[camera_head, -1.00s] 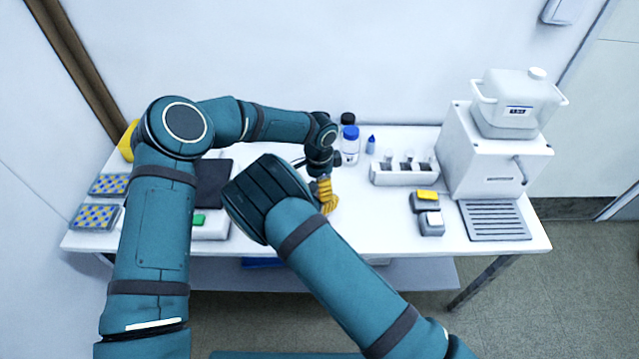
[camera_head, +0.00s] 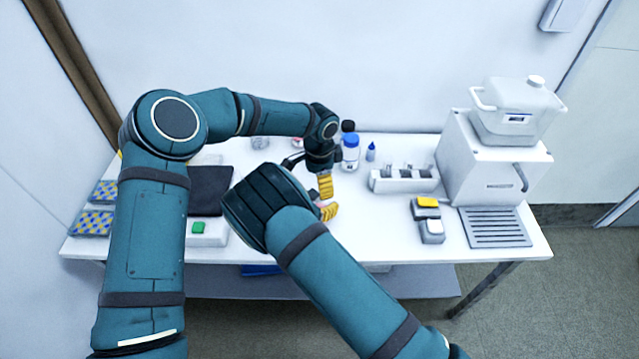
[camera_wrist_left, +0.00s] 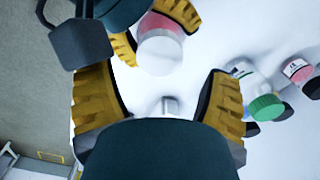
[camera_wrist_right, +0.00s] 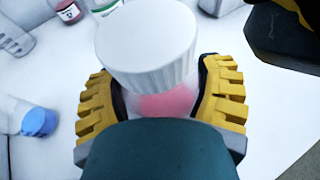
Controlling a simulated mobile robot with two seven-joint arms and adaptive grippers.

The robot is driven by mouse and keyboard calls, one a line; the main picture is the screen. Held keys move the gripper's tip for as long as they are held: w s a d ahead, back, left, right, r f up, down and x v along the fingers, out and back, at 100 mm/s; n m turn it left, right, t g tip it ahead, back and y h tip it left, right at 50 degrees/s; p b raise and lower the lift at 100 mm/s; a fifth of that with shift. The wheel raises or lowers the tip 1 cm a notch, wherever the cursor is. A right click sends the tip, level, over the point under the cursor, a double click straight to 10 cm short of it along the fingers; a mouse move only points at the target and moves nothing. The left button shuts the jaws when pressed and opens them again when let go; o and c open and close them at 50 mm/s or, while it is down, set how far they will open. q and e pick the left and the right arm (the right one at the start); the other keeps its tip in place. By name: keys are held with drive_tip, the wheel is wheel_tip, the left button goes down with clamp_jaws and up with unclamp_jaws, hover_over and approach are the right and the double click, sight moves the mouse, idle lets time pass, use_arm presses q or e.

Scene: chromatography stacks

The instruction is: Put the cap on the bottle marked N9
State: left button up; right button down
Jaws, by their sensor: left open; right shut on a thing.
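My right gripper (camera_head: 328,211) is shut on a bottle with pink contents (camera_wrist_right: 168,103), just above the table. A white ridged cap (camera_wrist_right: 147,38) sits on top of the bottle and looks level; how tightly it is seated I cannot tell. The cap also shows in the left wrist view (camera_wrist_left: 159,56), with one yellow finger of the right gripper (camera_wrist_left: 175,14) beside the bottle. The N9 mark cannot be read.
A blue-capped bottle (camera_head: 350,156) stands behind the grippers, near a small blue dropper bottle (camera_head: 371,152). A white rack (camera_head: 404,184) and white machine (camera_head: 485,160) are to the right.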

use_arm(q)
drive_tip(key=n, duration=0.1)
drive_tip(key=r+n, duration=0.1)
drive_tip(key=n, duration=0.2)
drive_tip(key=shift+r, duration=0.3)
drive_tip(key=n, duration=0.2)
drive_tip(key=r+n, duration=0.1)
drive_tip(key=n, duration=0.1)
drive_tip(key=r+n, duration=0.1)
drive_tip(key=shift+n, duration=0.4)
drive_tip(key=shift+f, duration=0.15)
drive_tip(key=shift+f, duration=3.95)
drive_tip(key=c, duration=1.3)
